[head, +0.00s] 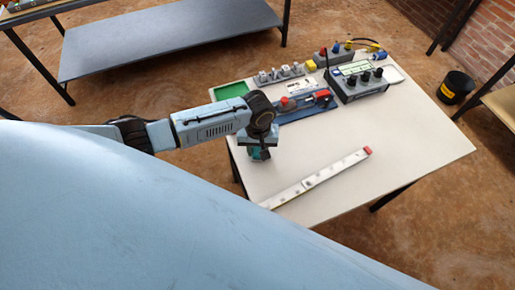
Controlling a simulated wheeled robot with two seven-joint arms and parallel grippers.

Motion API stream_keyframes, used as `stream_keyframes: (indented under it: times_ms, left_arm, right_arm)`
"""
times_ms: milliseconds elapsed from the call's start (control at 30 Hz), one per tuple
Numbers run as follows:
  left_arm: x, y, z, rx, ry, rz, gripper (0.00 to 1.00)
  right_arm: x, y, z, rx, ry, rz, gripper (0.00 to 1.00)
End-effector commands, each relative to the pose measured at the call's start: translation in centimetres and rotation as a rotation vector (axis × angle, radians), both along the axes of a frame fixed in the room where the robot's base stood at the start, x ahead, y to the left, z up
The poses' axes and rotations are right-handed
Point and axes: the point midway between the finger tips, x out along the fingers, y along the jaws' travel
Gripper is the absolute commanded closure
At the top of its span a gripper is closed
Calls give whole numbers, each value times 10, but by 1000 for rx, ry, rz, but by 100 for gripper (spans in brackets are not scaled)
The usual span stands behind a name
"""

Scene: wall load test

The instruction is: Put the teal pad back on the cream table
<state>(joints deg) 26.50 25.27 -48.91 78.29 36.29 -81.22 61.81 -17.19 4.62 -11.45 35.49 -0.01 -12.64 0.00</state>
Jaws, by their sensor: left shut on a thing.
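The cream table (405,165) stands right of centre, its top partly covered with equipment. My left gripper (258,152) is over the table's left edge, pointing down, with my arm coming in from the left. It is shut on the teal pad (257,155), of which only a small dark teal part shows below the wrist. I cannot tell whether the pad touches the tabletop. My right gripper is not in view.
A long pale bar with a red end (320,177) lies across the table's front. A green tray (230,91), a blue-based device with red parts (305,105) and a grey box with black knobs (358,83) stand at the back. A black bucket (456,87) stands right. The table's right front is clear.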

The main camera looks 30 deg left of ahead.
Motion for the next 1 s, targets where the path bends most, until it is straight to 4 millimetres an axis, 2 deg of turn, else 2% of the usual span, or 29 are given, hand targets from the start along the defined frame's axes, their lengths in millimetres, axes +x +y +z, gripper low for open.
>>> stream_keyframes:
  times_ms: [133,167,300,667,767,1000]
  left_arm:
    - [0,0,-4,0,1,0,86]
    - [0,0,-3,-1,0,0,64]
    - [0,0,-3,0,0,0,46]
    - [0,0,3,0,-1,-1,46]
    - [1,0,16,-1,-2,-1,46]
    - [1,-1,69,-3,-4,-1,46]
  right_arm:
    - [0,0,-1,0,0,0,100]
    - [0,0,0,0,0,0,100]
    - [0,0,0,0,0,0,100]
    - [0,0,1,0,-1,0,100]
    - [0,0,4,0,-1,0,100]
    - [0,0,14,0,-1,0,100]
